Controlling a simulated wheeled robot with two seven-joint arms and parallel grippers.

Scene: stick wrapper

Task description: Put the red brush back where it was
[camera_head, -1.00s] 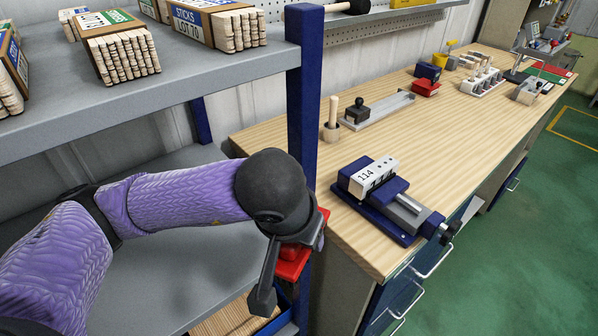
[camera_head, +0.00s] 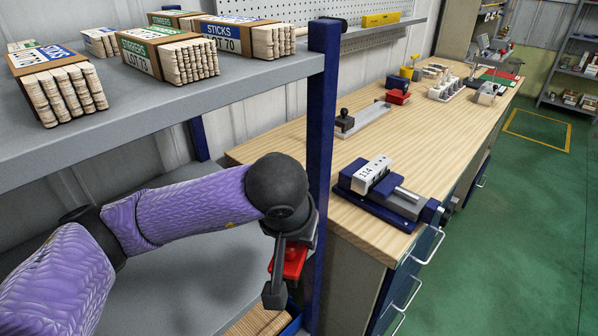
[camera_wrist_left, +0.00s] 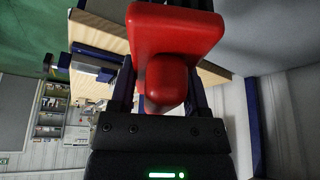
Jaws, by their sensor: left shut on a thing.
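My left gripper (camera_head: 277,272) is shut on the red brush (camera_head: 292,258), in front of the blue rack post at the near end of the workbench. In the left wrist view the red brush (camera_wrist_left: 172,38) fills the top middle, its rounded handle between the fingers of my left gripper (camera_wrist_left: 162,95) and its broad red block beyond them. The bristles are not clear in either view. My right gripper is not in view.
A grey shelf (camera_head: 130,115) with bundled sticks (camera_head: 170,58) is above my left arm. The blue post (camera_head: 322,120) stands close to the gripper. The wooden workbench (camera_head: 300,150) carries a blue vise (camera_head: 395,205). A blue bin (camera_head: 290,318) with sticks is below.

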